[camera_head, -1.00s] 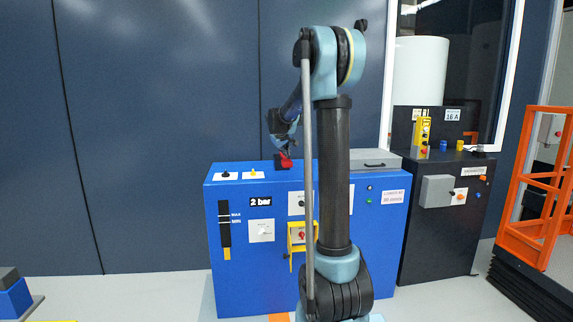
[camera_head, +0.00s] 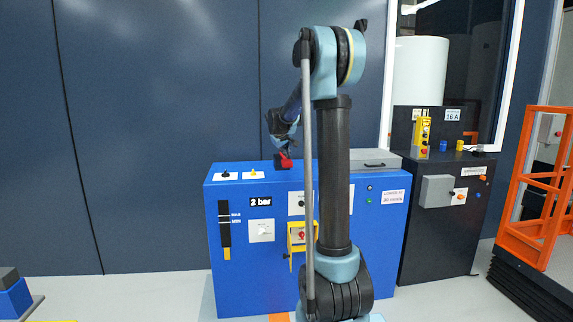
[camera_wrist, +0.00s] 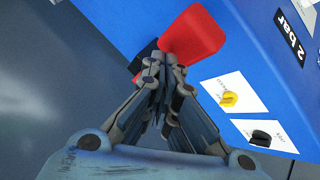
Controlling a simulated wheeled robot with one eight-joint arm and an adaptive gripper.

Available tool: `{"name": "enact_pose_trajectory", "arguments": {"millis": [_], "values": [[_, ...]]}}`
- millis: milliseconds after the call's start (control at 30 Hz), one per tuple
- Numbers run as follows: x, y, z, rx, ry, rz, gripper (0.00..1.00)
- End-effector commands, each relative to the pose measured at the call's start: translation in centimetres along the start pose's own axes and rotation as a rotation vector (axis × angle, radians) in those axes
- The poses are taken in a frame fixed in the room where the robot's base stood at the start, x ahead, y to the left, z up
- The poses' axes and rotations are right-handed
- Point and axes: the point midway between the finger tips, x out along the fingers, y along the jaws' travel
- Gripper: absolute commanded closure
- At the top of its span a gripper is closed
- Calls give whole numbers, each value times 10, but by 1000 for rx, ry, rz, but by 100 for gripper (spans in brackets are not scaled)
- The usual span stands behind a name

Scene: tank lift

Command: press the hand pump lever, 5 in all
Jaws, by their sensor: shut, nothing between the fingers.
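The hand pump lever shows its red handle (camera_head: 284,160) on top of the blue cabinet (camera_head: 238,195), near its back edge. In the wrist view the red handle (camera_wrist: 195,36) fills the top middle, just beyond my fingertips. My gripper (camera_head: 283,149) is over the handle in the head view. In the wrist view my gripper (camera_wrist: 167,68) has its fingers together with nothing between them. The fingertips overlap the near end of the handle; I cannot tell whether they touch it. A dark block behind the fingers is partly hidden.
A yellow knob (camera_wrist: 229,98) and a black knob (camera_wrist: 261,138) sit on white plates on the cabinet top. A grey lidded box (camera_head: 375,160) lies to the right. A dark cabinet (camera_head: 432,240) and orange railing (camera_head: 540,185) stand farther right.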

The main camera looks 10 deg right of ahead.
Motion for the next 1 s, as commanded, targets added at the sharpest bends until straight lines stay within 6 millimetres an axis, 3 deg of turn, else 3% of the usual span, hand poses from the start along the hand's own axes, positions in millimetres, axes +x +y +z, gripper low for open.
{"name": "enact_pose_trajectory", "arguments": {"millis": [1000], "values": [[7,-6,6,0,0,0,100]]}}
